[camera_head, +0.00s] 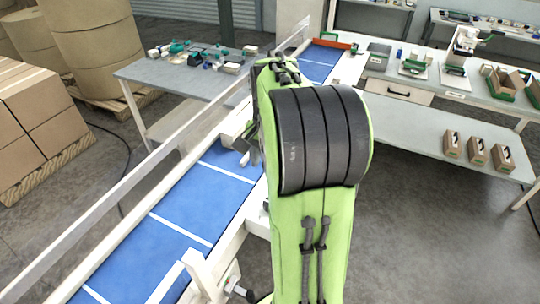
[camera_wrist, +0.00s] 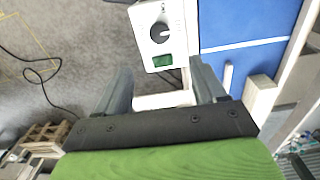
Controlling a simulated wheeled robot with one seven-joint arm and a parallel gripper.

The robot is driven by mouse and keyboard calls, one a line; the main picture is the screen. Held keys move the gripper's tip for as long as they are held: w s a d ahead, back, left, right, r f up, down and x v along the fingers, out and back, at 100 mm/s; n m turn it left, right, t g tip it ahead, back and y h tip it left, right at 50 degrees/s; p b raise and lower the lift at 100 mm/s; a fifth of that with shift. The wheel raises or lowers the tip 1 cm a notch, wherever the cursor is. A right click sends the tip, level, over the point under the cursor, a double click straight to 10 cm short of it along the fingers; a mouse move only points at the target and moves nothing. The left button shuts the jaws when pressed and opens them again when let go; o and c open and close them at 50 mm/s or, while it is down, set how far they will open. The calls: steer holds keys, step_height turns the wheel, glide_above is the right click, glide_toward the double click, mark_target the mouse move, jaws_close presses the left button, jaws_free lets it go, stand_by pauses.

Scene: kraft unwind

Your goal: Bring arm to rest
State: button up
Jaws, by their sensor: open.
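My green arm (camera_head: 315,235) with a black ribbed cover fills the middle of the head view, bent over the side of the blue conveyor. In the wrist view my gripper (camera_wrist: 160,88) has its two grey fingers wide apart, with nothing between them. It hangs near a white control box (camera_wrist: 160,38) with a black knob and a green display, at the conveyor's edge. In the head view my gripper is mostly hidden behind the arm.
The blue conveyor (camera_head: 190,215) with white cross lines runs from lower left to upper right, with a rail (camera_head: 150,185). A grey table (camera_head: 185,75) holds small parts. A workbench (camera_head: 450,90) stands right, with small cartons (camera_head: 477,152) on its lower shelf. Stacked boxes (camera_head: 45,120) are left.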

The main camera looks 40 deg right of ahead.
steer(key=shift+r, duration=0.6)
steer(key=s+a+n+t+b, duration=0.1)
steer(key=s+a+n+t, duration=0.1)
steer(key=a, duration=0.4)
steer(key=s+a+n+t, duration=0.1)
steer(key=s+a+n, duration=0.4)
steer(key=a+n, duration=0.2)
steer(key=s+a+n+t+b, duration=0.1)
steer(key=s+a+n+t, duration=0.1)
steer(key=s+a+n, duration=0.2)
steer(key=a+n, duration=0.1)
steer(key=a, duration=0.2)
steer(key=shift+s+a+t+b, duration=0.15)
steer(key=shift+s+t+b, duration=0.1)
steer(key=shift+t+b, duration=0.05)
